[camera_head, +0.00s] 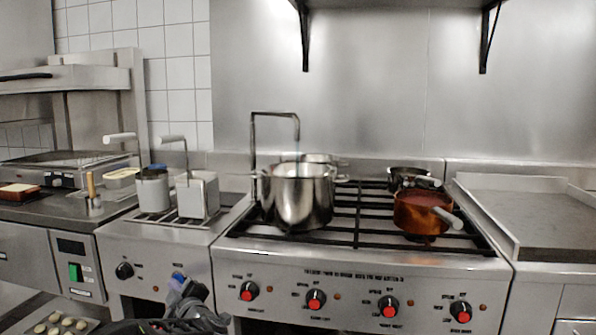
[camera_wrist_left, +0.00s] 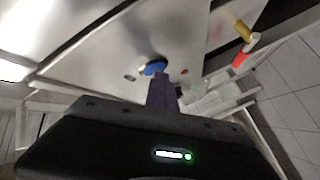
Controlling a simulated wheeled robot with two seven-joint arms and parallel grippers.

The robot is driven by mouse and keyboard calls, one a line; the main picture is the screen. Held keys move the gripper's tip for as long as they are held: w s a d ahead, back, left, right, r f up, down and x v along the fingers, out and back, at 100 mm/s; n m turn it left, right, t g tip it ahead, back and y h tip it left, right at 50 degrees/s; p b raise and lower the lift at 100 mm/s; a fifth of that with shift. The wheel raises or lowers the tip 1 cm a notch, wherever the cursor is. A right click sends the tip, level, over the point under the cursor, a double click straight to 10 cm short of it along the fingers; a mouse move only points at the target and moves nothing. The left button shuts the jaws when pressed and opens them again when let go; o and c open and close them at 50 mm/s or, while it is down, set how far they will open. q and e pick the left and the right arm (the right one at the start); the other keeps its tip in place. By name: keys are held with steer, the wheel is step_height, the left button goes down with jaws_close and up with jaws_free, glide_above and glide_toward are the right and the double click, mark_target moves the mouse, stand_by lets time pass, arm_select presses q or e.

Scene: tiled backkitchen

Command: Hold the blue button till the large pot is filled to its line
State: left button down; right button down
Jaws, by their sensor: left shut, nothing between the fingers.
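My left gripper (camera_head: 181,284) is shut and empty, low in front of the fryer panel. In the left wrist view, its closed fingers (camera_wrist_left: 162,92) reach to the blue button (camera_wrist_left: 154,67) and overlap its lower edge. Whether they press it in cannot be told. My right gripper is not in view.
A copper saucepan (camera_head: 424,212) and a dark pan (camera_head: 410,178) stand on the right burners. Red-marked knobs (camera_head: 316,300) line the stove front. Fryer baskets (camera_head: 197,194) are left of the stove. A flat griddle (camera_head: 535,220) lies to the right.

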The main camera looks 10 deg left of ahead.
arm_select(q)
steer(key=shift+s, duration=0.1)
stand_by(0.7)
steer(key=shift+s+b, duration=0.3)
steer(key=shift+s, duration=0.5)
steer(key=shift+s, duration=0.1)
steer(key=s+b, duration=0.1)
steer(key=s, duration=0.3)
steer(key=shift+s, duration=0.4)
